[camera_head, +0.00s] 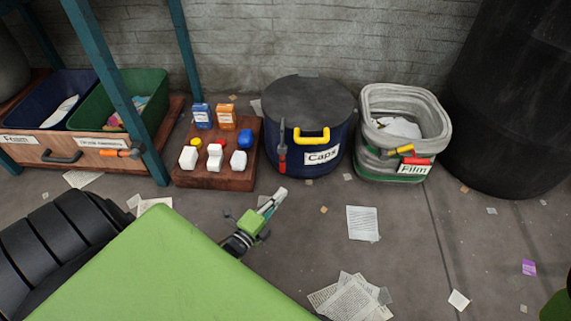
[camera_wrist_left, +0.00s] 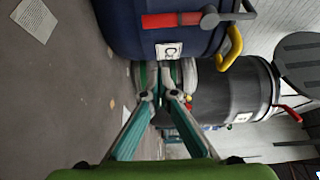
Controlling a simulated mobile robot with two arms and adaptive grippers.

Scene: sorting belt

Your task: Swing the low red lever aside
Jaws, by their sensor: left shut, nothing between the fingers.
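The lever (camera_head: 282,158) hangs upright on the front of the dark blue "Caps" bin (camera_head: 345,135), with a red grip at its lower end and a grey upper part. In the left wrist view its red grip (camera_wrist_left: 172,20) lies sideways near the top edge, above the fingertips. My left gripper (camera_head: 272,203) is shut and empty, low over the floor just in front of the bin. Its fingertips (camera_wrist_left: 163,76) appear apart from the lever. My right gripper is not in view.
A yellow handle (camera_head: 312,135) is right of the lever. A wooden block with bottles and boxes (camera_head: 240,182) stands left of the bin, and the "Film" bin (camera_head: 372,165) right. The wrist view shows a grey drum (camera_wrist_left: 215,100) behind. Papers (camera_head: 350,298) litter the floor.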

